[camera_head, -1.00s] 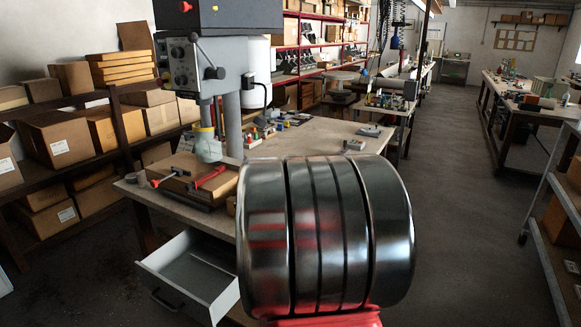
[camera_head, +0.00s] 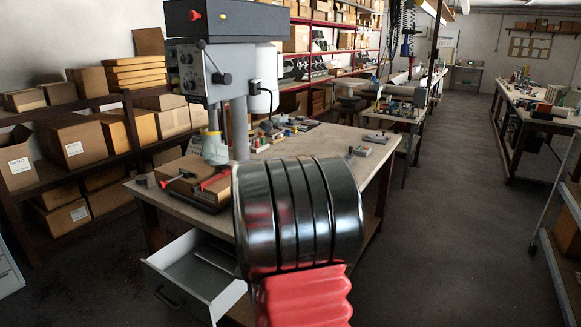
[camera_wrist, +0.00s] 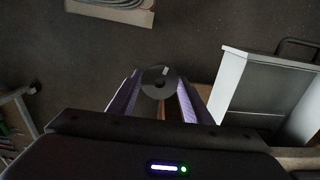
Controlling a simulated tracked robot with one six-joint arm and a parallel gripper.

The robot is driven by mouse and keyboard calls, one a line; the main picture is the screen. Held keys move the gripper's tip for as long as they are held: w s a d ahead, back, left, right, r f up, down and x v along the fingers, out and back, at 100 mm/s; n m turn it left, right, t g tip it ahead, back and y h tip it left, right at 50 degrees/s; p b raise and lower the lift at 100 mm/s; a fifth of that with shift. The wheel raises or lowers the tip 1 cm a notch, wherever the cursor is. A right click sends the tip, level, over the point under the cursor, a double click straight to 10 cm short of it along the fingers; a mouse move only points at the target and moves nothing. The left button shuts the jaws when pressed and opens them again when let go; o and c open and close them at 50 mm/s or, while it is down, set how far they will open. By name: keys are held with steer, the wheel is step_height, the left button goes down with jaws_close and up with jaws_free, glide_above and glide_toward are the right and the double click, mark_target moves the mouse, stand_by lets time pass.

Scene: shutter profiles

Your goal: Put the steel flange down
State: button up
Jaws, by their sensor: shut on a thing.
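In the wrist view, the steel flange (camera_wrist: 158,90) is a grey round disc with a small dark hole in its middle and a pale mark near its upper edge. My gripper (camera_wrist: 160,82) is shut on it, with one finger on either side. The flange is seen face-on, with dark floor beyond it. What lies directly beneath the flange is hidden. In the head view, neither the flange nor my fingers can be made out, as a shiny grooved cylinder and a red ribbed part fill the lower middle.
A workbench (camera_head: 335,150) carries a drill press (camera_head: 205,80), a wooden block (camera_head: 185,187) and small parts. Its drawer (camera_head: 200,275) stands open; a pale open drawer also shows at right in the wrist view (camera_wrist: 265,90). Boxes fill shelves (camera_head: 75,115) at left. Floor (camera_head: 450,230) at right is clear.

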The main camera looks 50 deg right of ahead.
steer(key=w+a+f+n, duration=0.5)
steer(key=w+a+n, duration=0.2)
steer(key=a, duration=0.3)
steer(key=w+a+f+n, duration=0.5)
steer(key=w+a+n, duration=0.2)
steer(key=a, duration=0.2)
steer(key=w+a+f+n, duration=0.1)
steer(key=a+f+n, duration=0.2)
steer(key=a, duration=0.8)
steer(key=shift+a+f, duration=0.2)
steer(key=shift+f, duration=0.3)
